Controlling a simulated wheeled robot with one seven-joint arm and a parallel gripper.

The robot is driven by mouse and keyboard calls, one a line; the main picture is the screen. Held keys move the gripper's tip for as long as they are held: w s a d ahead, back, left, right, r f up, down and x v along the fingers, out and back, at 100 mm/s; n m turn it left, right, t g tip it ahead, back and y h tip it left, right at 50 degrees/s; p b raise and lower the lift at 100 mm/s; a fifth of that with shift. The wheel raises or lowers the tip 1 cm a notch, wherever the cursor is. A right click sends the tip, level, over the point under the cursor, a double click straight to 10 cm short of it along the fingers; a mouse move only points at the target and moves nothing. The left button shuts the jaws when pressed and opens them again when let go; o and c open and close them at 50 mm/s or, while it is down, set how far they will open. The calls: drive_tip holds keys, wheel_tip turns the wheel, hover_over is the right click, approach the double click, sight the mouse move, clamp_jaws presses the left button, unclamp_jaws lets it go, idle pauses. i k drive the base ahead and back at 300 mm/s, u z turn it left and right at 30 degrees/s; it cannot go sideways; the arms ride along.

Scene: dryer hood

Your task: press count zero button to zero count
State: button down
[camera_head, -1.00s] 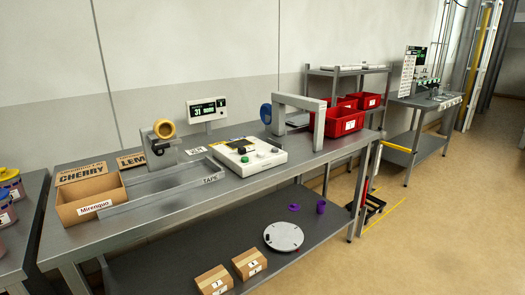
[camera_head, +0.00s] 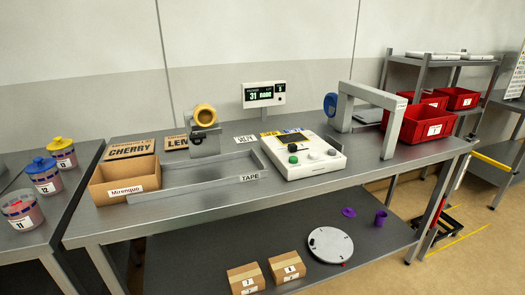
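A white control box (camera_head: 303,160) sits on the steel workbench (camera_head: 225,202). Its top carries a black button (camera_head: 292,147), a green button (camera_head: 293,159) and pale buttons (camera_head: 314,154). Which of them is the count zero button cannot be read at this size. A display (camera_head: 265,94) behind the box shows "31" in green, with smaller text beside it. My gripper is not in view.
A tape dispenser (camera_head: 204,131), an open carton (camera_head: 124,182) and a low grey rail (camera_head: 190,188) stand left of the box. A grey arch (camera_head: 394,104) and red bins (camera_head: 420,124) stand right. Numbered jars (camera_head: 45,178) are on the left table.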

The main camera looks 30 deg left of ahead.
sight(313, 155)
drive_tip(key=u, duration=0.6)
drive_tip(key=i, duration=0.9)
drive_tip(key=u, duration=0.5)
